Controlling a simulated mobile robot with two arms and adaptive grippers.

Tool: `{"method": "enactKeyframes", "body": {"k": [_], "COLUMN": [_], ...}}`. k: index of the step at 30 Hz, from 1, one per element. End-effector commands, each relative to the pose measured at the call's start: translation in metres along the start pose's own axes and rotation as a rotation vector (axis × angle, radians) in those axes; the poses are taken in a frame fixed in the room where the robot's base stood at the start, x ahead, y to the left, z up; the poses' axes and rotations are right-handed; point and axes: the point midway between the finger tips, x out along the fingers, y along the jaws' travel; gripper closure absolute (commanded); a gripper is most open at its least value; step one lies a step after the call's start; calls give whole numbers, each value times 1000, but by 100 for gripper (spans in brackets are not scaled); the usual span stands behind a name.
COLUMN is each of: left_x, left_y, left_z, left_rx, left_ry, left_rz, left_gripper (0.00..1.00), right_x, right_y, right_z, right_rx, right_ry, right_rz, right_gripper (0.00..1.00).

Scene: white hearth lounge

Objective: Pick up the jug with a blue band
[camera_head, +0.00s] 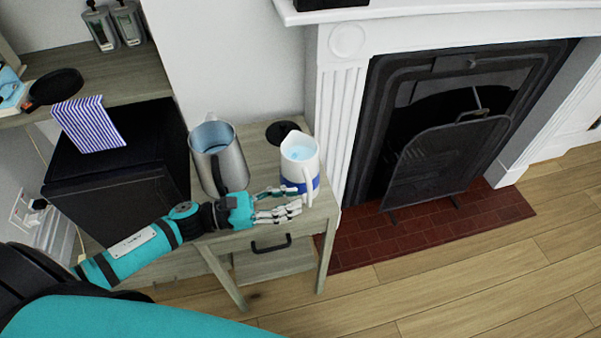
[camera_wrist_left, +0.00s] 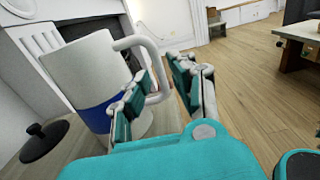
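The white jug with a blue band (camera_head: 300,155) stands upright on a small wooden side table, its handle towards me. It also shows at the left of the left wrist view (camera_wrist_left: 85,68), tilted by the camera angle. My left gripper (camera_head: 293,199) is at the table's front edge, just in front of the jug. Its fingers are spread, and in the left wrist view (camera_wrist_left: 163,72) the jug's handle (camera_wrist_left: 155,55) shows beyond and between them. The near finger hides part of the handle; I cannot tell whether they touch. My right gripper is not in view.
A grey metal jug (camera_head: 222,165) stands left of the banded jug on the side table (camera_head: 262,165). A black lid-like object (camera_head: 283,131) lies behind. The white fireplace (camera_head: 338,130) rises close at the right. Wooden floor (camera_head: 450,270) is clear in front.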

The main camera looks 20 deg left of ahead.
Motion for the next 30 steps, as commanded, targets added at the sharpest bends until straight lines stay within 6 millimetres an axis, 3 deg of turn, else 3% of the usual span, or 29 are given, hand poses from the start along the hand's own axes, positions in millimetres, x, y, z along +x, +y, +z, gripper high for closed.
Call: {"method": "enactKeyframes", "body": {"k": [10, 18, 24, 30], "left_x": [46, 49, 49, 49], "left_y": [3, 2, 2, 2], "left_z": [1, -1, 0, 0], "left_rx": [0, 0, 0, 0], "left_ry": [-3, -1, -1, -1], "left_rz": [0, 0, 0, 0], "left_gripper": [76, 76, 100, 100], "right_x": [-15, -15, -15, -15], "right_y": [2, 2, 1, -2], "right_z": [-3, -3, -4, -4], "right_rx": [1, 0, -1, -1], "right_ry": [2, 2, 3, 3], "right_rz": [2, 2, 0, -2], "right_gripper": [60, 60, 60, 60]}}
